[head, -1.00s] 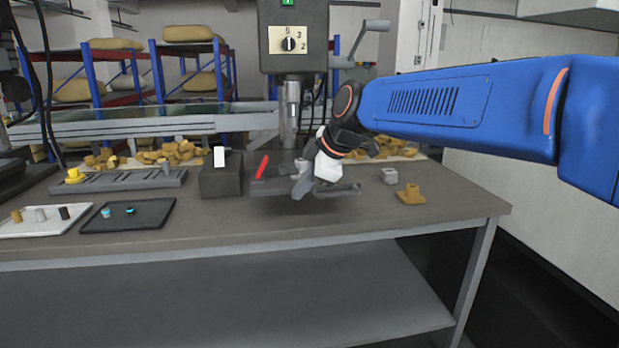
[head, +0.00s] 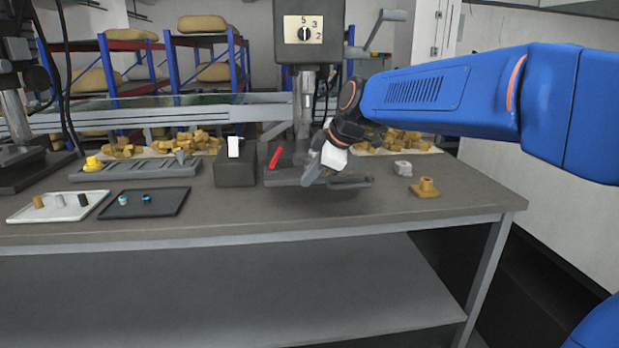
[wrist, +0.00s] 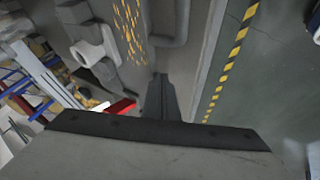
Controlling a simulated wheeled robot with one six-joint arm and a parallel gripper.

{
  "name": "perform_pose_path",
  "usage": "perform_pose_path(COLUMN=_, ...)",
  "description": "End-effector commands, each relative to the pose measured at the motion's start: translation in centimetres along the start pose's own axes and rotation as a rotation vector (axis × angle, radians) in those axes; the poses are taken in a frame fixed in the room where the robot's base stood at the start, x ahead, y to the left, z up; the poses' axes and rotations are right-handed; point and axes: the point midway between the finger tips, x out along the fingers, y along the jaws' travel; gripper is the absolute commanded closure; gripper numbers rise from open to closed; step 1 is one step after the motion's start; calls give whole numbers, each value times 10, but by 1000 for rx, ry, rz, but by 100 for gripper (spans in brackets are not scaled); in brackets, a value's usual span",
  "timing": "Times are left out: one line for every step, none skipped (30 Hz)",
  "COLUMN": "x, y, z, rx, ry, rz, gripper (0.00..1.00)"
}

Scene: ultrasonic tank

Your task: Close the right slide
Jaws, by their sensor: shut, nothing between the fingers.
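I cannot tell for certain which part is the right slide. A grey rail (head: 135,172) lies at the left of the bench, with a yellow knob (head: 93,164) at its left end and a small grey piece (head: 180,157) near its right end. Contact cannot be told.
A dark block with a white tab (head: 235,165) stands between rail and gripper, beside the red handle (head: 276,157). A white tray (head: 62,209) and a black tray (head: 145,204) hold small parts. A brass piece (head: 425,188) and a grey block (head: 403,168) stand right.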

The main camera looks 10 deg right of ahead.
Motion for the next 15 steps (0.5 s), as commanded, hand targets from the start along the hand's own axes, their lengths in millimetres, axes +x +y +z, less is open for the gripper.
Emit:
perform_pose_path(x=2, y=3, z=0, rx=1, ry=-1, rz=-1, gripper=100)
perform_pose_path(x=4, y=5, z=1, rx=1, ry=-1, rz=-1, gripper=100)
perform_pose_path(x=6, y=9, z=1, rx=1, ry=-1, rz=-1, gripper=100)
perform_pose_path(x=8, y=12, z=1, rx=2, ry=-1, rz=-1, gripper=100)
perform_pose_path(x=9, y=16, z=1, rx=2, ry=-1, rz=0, gripper=100)
perform_pose_path(x=13, y=22, z=1, rx=3, ry=-1, rz=-1, gripper=100)
perform_pose_path(x=16, y=27, z=1, rx=3, ry=-2, rz=-1, gripper=100)
perform_pose_path(x=18, y=32, z=1, rx=3, ry=-1, rz=-1, gripper=100)
perform_pose_path(x=23, y=40, z=1, rx=3, ry=-1, rz=-1, gripper=100)
perform_pose_path(x=26, y=46, z=1, rx=3, ry=-1, rz=-2, gripper=100)
perform_pose_path(x=30, y=53, z=1, rx=2, ry=-1, rz=-1, gripper=100)
perform_pose_path(x=35, y=62, z=1, rx=2, ry=-1, rz=-2, gripper=100)
perform_pose_path(x=38, y=68, z=1, rx=2, ry=-1, rz=-1, gripper=100)
perform_pose_path(x=42, y=75, z=1, rx=3, ry=-1, rz=-2, gripper=100)
perform_pose_path(x=46, y=84, z=1, rx=3, ry=-1, rz=-1, gripper=100)
